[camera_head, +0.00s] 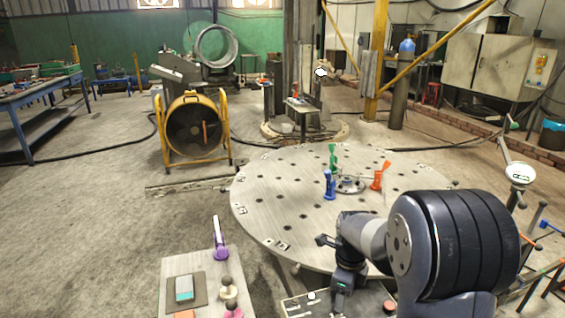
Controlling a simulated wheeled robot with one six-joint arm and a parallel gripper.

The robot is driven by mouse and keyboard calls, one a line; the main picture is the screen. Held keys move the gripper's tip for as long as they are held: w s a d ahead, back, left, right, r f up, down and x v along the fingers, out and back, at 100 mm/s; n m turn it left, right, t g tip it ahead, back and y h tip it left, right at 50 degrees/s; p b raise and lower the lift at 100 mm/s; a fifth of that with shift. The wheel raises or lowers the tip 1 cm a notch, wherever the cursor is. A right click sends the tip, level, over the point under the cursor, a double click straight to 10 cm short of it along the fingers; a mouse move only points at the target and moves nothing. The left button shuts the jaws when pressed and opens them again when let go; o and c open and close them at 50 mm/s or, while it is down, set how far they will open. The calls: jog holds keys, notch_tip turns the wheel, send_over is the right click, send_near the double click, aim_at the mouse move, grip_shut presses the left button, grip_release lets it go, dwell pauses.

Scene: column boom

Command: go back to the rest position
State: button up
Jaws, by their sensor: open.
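My gripper (341,292) hangs from my dark grey arm at the lower middle right of the head view. It points down near the front edge of the round grey table (290,215), over a low panel. It looks empty, with nothing seen between its fingers; the fingertips are small and partly hard to make out. A blue clamp-like tool (329,185), a green one (333,156) and an orange one (378,177) stand around a metal hub (348,185) on the round table, apart from my gripper.
A small side table (180,262) at the lower left carries a purple tool (219,238), a grey-blue block (184,289) and knobbed pieces. A low panel (300,306) lies under my gripper. A yellow-framed fan (193,130) stands behind left.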

aim_at(340, 316)
notch_tip(340, 316, down, 10)
jog(key=shift+r+b, duration=0.25)
jog(key=shift+b, duration=0.05)
jog(key=shift+f, duration=0.35)
jog(key=n+p, duration=0.1)
jog(key=n, duration=0.5)
jog(key=shift+r, duration=0.1)
jog(key=n+p, duration=0.1)
jog(key=n, duration=0.5)
jog(key=n+p, duration=0.2)
jog(key=n, duration=0.4)
jog(key=shift+n, duration=0.3)
jog(key=n+p, duration=0.2)
jog(key=n, duration=0.3)
jog(key=shift+n, duration=0.3)
